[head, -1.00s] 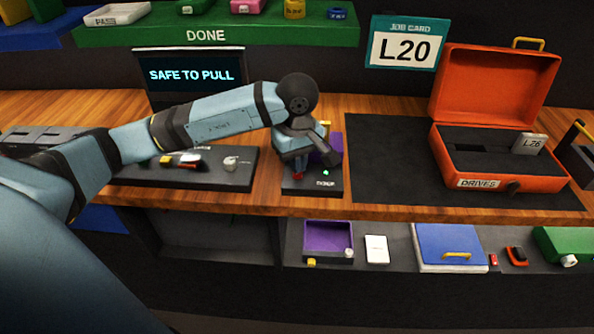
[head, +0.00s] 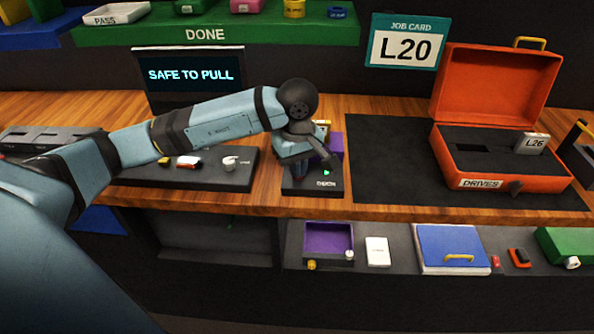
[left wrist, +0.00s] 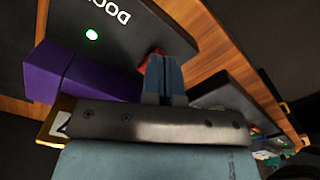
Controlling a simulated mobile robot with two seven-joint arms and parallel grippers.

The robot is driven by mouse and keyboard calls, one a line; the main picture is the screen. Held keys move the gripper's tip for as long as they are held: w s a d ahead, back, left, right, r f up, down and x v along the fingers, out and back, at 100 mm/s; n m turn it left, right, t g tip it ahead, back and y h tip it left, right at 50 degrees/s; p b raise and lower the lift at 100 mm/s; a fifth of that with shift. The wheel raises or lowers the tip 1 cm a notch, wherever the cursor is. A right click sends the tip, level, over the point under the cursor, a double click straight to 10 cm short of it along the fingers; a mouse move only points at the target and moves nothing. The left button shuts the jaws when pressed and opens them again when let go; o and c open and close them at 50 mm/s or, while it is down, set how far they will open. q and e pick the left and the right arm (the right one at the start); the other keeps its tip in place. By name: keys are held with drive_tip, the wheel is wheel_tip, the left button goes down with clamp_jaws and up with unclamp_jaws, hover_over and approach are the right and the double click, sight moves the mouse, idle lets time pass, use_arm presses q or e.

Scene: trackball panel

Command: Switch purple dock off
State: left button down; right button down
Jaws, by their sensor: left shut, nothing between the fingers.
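The purple dock (head: 337,145) stands on a dark base at the middle of the bench, partly hidden by my left arm. It also shows in the left wrist view (left wrist: 70,75). A small green light (head: 326,172) glows on its base, and shows in the left wrist view (left wrist: 91,35). A drive with a yellow edge (head: 325,128) sits in the dock. My left gripper (left wrist: 166,72) is shut and empty, pointing down at the base. Its fingertips are at a red switch (left wrist: 150,56), which they partly cover; contact is unclear. My right gripper is not in view.
A dark panel (head: 210,178) with several small controls lies to the left. An open orange drives case (head: 505,180) stands on a dark mat (head: 390,180) to the right. The screen (head: 190,75) behind reads "SAFE TO PULL". The mat's left part is clear.

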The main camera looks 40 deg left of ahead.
use_arm(q)
drive_tip(key=shift+f, duration=0.3)
drive_tip(key=shift+r, duration=0.1)
drive_tip(key=shift+r, duration=0.4)
drive_tip(key=shift+r+p, duration=0.75)
drive_tip(key=shift+r, duration=0.7)
wheel_tip(320, 180, up, 2)
drive_tip(key=shift+p, duration=0.4)
drive_tip(key=shift+r, duration=0.6)
